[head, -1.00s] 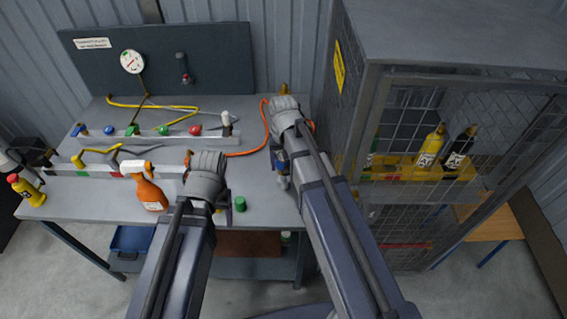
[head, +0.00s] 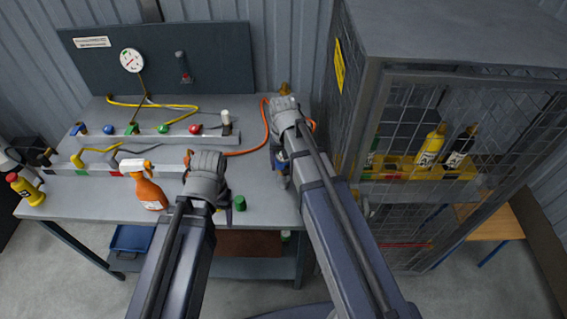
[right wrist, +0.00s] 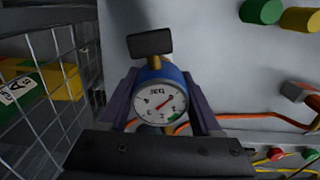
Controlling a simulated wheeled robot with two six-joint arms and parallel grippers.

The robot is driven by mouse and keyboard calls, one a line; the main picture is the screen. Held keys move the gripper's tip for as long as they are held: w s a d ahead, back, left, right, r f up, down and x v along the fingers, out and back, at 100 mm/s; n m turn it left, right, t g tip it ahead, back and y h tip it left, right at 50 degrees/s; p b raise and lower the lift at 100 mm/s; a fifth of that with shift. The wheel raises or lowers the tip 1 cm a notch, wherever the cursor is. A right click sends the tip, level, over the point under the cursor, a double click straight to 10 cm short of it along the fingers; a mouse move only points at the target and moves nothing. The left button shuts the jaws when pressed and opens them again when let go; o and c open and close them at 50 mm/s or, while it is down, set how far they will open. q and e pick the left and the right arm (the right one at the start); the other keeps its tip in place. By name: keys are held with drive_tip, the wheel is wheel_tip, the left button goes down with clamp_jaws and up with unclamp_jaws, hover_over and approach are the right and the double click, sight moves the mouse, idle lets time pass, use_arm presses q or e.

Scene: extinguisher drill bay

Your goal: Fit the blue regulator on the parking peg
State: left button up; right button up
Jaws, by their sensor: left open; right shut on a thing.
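The blue regulator (right wrist: 172,75) has a round white gauge face and a dark block on a brass stem. My right gripper (right wrist: 160,92) is shut on it, with a purple-grey finger on each side. In the head view my right gripper (head: 282,164) is over the bench's right end, beside the cage, and its arm hides most of the regulator.
The mesh cage (head: 400,70) stands close right of my right arm. Two rails (head: 160,139) with coloured fittings cross the bench. An orange hose (head: 250,151) lies near the right gripper.

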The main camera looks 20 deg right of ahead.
drive_tip(key=shift+f, duration=0.2)
drive_tip(key=shift+f+b, duration=0.4)
drive_tip(key=shift+b, duration=0.15)
drive_tip(key=shift+f+b, duration=1.4)
drive_tip(key=shift+b, duration=0.05)
idle(0.7)
drive_tip(key=o, duration=1.5)
drive_tip(key=shift+r, duration=0.1)
wheel_tip(320, 180, up, 8)
drive_tip(key=p, duration=0.8)
